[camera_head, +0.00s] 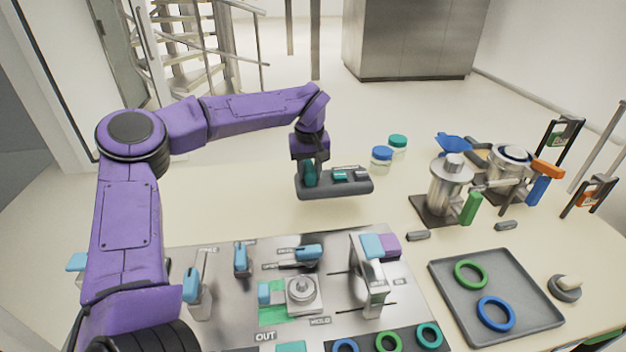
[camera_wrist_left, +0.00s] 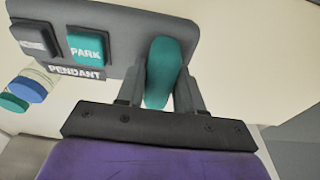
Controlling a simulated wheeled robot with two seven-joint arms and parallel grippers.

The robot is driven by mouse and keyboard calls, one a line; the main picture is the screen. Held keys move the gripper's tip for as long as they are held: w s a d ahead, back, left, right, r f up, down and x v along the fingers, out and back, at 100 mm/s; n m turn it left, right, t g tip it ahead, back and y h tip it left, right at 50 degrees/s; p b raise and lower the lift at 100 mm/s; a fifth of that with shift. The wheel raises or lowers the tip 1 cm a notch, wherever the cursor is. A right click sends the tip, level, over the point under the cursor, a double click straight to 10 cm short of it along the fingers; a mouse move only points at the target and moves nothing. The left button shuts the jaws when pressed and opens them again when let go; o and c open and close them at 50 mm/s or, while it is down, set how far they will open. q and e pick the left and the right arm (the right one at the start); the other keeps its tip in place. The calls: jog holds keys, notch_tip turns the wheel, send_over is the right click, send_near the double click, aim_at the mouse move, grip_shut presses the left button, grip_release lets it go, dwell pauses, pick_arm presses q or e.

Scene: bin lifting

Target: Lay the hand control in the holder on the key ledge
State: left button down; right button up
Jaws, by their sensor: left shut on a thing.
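The hand control is a teal oblong piece (camera_head: 310,174), also in the left wrist view (camera_wrist_left: 163,72). My left gripper (camera_head: 312,162) is shut on it, with one finger on each side in the left wrist view (camera_wrist_left: 160,92). The control is at the left end of the dark grey key ledge (camera_head: 335,190) in the head view. In the left wrist view the ledge (camera_wrist_left: 120,40) bears a teal PARK key, a dark key and a PENDANT label. The holder is hidden behind the control and fingers; I cannot tell whether the control rests in it. My right gripper is not in view.
A metal panel (camera_head: 225,275) with levers and keys fills the near side. Two jars with blue (camera_head: 382,153) and green lids stand right of the ledge. Metal pots (camera_head: 450,185) stand farther right. A grey tray (camera_head: 525,310) holds two rings at front right.

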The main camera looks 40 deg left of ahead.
pick_arm(q)
jog(key=w+f, duration=0.1)
jog(key=w+a+f, duration=0.1)
jog(key=shift+w+f, duration=0.25)
jog(key=shift+w, duration=0.15)
jog(key=shift+s+a+f, duration=0.25)
jog(key=shift+s, duration=0.1)
notch_tip(320, 180, down, 3)
jog(key=shift+d+r+p, duration=0.1)
jog(key=shift+r+p, duration=0.05)
jog(key=shift+p, duration=0.15)
jog(key=shift+w+f, duration=0.3)
jog(key=shift+f, duration=0.05)
jog(key=shift+s, duration=0.1)
jog(key=shift+s, duration=0.1)
jog(key=c, duration=0.7)
grip_release()
